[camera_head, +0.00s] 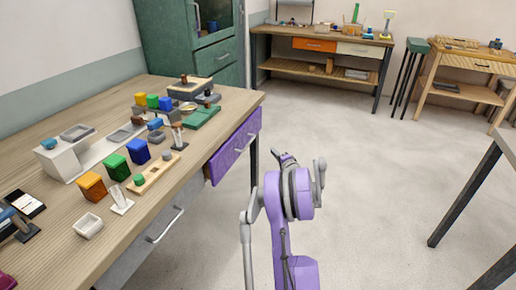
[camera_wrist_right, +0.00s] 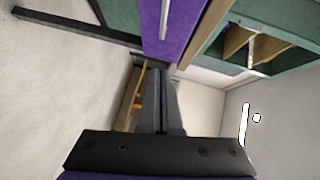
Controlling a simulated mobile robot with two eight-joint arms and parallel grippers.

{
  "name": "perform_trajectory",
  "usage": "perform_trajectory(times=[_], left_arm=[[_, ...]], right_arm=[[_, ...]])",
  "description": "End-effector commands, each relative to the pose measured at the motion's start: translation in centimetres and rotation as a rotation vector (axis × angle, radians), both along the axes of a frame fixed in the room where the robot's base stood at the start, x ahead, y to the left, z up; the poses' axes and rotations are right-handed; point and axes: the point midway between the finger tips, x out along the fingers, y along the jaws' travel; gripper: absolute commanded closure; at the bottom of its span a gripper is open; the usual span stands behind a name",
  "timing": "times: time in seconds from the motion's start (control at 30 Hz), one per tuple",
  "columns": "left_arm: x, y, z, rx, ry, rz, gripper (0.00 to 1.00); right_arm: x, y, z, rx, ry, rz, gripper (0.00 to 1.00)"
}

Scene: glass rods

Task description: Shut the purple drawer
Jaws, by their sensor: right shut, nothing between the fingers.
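The purple drawer (camera_head: 236,146) is at the far end of the wooden table's front, below the top, with a pale bar handle (camera_head: 246,141). Its front shows close to the table edge; how far it stands out is hard to tell. The right wrist view shows the purple drawer front (camera_wrist_right: 172,30) and handle (camera_wrist_right: 163,18) at the top, beyond the fingertips. My right gripper (camera_head: 284,158) is shut and empty, in front of the drawer, seemingly apart from it. Its dark fingers (camera_wrist_right: 160,80) show together in the right wrist view. My left gripper is out of view.
The wooden table (camera_head: 60,225) bears several coloured blocks, trays and tools. A grey drawer (camera_head: 155,240) is nearer in its front. A dark table leg (camera_head: 254,160) stands beyond the purple drawer. The floor (camera_head: 370,170) to the right is clear up to another table (camera_head: 470,200).

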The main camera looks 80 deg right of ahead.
Motion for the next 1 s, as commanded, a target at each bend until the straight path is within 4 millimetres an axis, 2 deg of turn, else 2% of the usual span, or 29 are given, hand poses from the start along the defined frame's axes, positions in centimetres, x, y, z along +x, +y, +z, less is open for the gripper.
perform_trajectory(times=[0.17, 0.57, 0.8, 1.0], left_arm=[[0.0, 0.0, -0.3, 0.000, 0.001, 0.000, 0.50], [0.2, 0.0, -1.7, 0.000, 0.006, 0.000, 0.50], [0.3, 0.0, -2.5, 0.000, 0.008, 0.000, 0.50], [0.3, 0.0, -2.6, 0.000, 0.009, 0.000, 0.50]], right_arm=[[0.7, -1.5, -0.3, -0.002, -0.011, -0.005, 1.00], [5.1, -8.4, -1.5, -0.001, -0.009, -0.003, 1.00], [8.2, -9.1, -2.1, -0.001, -0.009, -0.003, 1.00], [8.9, -9.3, -2.1, -0.001, -0.009, -0.003, 1.00]])
